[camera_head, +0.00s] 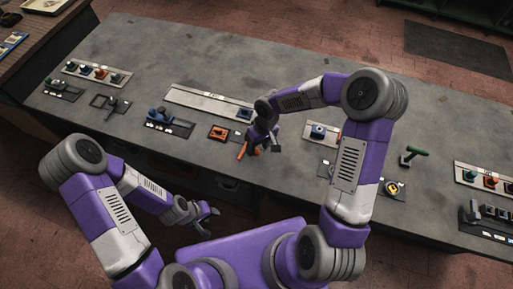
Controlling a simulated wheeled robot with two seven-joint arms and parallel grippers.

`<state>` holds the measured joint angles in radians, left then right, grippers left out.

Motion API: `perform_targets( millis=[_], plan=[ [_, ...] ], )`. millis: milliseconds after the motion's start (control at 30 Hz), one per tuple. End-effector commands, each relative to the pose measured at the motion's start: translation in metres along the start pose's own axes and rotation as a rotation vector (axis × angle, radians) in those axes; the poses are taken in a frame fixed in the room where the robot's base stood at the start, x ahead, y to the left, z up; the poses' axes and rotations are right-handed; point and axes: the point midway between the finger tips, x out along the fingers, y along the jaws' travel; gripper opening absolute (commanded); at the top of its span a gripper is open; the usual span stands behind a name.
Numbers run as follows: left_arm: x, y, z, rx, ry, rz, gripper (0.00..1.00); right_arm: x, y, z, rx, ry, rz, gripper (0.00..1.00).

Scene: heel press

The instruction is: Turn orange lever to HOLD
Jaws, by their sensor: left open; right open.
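An orange lever (241,152) shows on the grey bench near its front edge, just left of my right gripper. Another bit of orange (257,151) shows below the gripper; I cannot tell if it is part of the same lever. My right gripper (265,145) is open and hangs over or beside the lever, hiding part of it and its base. I cannot tell whether they touch. The HOLD mark is not readable. My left gripper (207,211) is open and empty, in front of the bench and away from the lever.
An orange-based unit (218,132) sits left of the lever, beside a long pale panel (200,99). A blue device (158,116) stands further left. The bench's back middle is clear.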

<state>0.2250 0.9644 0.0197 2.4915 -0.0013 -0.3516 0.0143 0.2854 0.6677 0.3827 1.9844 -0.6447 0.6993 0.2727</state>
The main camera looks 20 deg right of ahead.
Motion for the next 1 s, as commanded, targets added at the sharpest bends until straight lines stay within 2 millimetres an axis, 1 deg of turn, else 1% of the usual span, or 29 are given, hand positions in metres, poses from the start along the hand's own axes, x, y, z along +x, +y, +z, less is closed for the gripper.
perform_targets(
  millis=[33, 100, 200, 500, 867, 900, 1000],
  plan=[
    [0.003, -0.001, 0.000, 0.000, 0.000, 0.000, 0.43, 0.009, 0.000, 0.000, -0.001, -0.001, -0.001, 0.57],
    [0.004, -0.001, -0.001, 0.000, 0.001, 0.000, 0.43, 0.016, 0.000, 0.000, -0.001, -0.001, -0.001, 0.57],
    [0.004, -0.002, -0.001, 0.000, 0.001, 0.000, 0.43, 0.022, 0.000, 0.000, -0.001, 0.000, 0.000, 0.57],
    [0.004, -0.002, -0.001, 0.000, 0.001, 0.000, 0.43, 0.024, 0.000, 0.000, 0.000, 0.001, 0.000, 0.57],
    [0.004, -0.002, -0.001, 0.000, 0.001, 0.000, 0.43, 0.024, 0.000, 0.000, 0.000, 0.001, 0.000, 0.02],
    [0.004, -0.002, -0.001, 0.000, 0.001, 0.000, 0.43, 0.024, 0.000, 0.000, 0.000, 0.001, 0.000, 0.00],
    [0.004, -0.002, -0.001, 0.000, 0.001, 0.000, 0.43, 0.024, 0.000, 0.000, 0.000, 0.001, 0.000, 0.00]
  ],
)
